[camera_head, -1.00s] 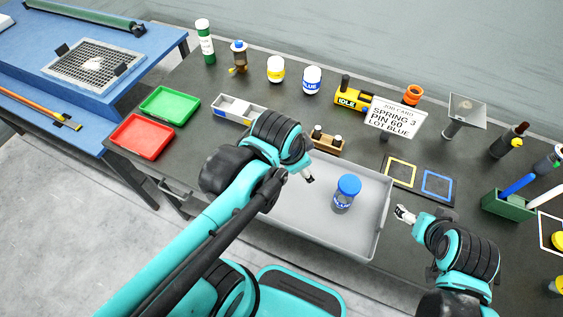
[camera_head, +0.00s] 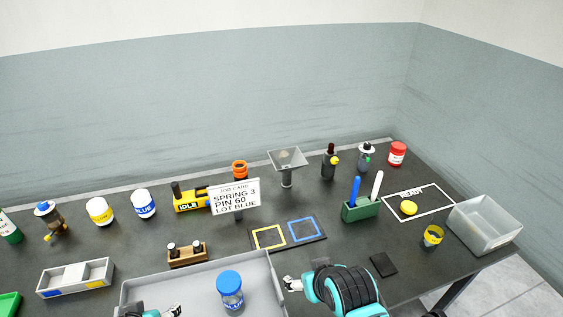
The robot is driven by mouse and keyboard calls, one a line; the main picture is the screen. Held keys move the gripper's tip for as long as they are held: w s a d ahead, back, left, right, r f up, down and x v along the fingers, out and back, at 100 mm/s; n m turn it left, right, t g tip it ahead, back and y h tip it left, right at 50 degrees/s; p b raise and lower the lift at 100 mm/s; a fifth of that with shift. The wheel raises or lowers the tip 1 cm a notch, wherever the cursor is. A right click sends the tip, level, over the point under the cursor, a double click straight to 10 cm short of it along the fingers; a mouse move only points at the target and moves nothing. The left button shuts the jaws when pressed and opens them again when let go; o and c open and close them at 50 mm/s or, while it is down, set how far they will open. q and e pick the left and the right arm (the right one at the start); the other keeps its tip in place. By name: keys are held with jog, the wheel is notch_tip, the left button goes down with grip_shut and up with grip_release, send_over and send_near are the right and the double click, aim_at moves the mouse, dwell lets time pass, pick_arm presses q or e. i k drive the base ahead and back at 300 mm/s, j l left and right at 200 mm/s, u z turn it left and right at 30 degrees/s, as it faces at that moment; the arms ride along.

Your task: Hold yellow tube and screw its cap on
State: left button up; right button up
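A short yellow tube (camera_head: 433,236) stands on the dark bench at the right, beside a clear bin. Its top looks open, though it is small in view. A round yellow cap (camera_head: 409,208) lies inside a white outlined area behind it. My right gripper (camera_head: 291,284) is at the right edge of the grey tray, well left of the yellow tube. Nothing shows in it; its finger opening is too small to judge. My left gripper (camera_head: 172,312) is at the bottom edge over the tray, partly cut off. A blue-capped jar (camera_head: 231,290) stands upright in the tray between the grippers.
The grey tray (camera_head: 270,268) fills the bench front. The clear bin (camera_head: 487,228) stands at the right edge. A green pen holder (camera_head: 360,208), a job card (camera_head: 234,197) and yellow and blue outlined squares (camera_head: 287,232) lie farther back. A small dark pad (camera_head: 383,265) lies before the yellow tube.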

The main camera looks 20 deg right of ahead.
aim_at(439, 224)
jog(key=k+l+z, duration=0.15)
jog(key=z, duration=0.35)
jog(key=k+l+z, duration=0.15)
jog(key=l+z, duration=0.15)
jog(key=z, duration=0.15)
jog(key=l+z, duration=0.25)
jog(key=z, duration=0.25)
jog(key=k+l, duration=0.05)
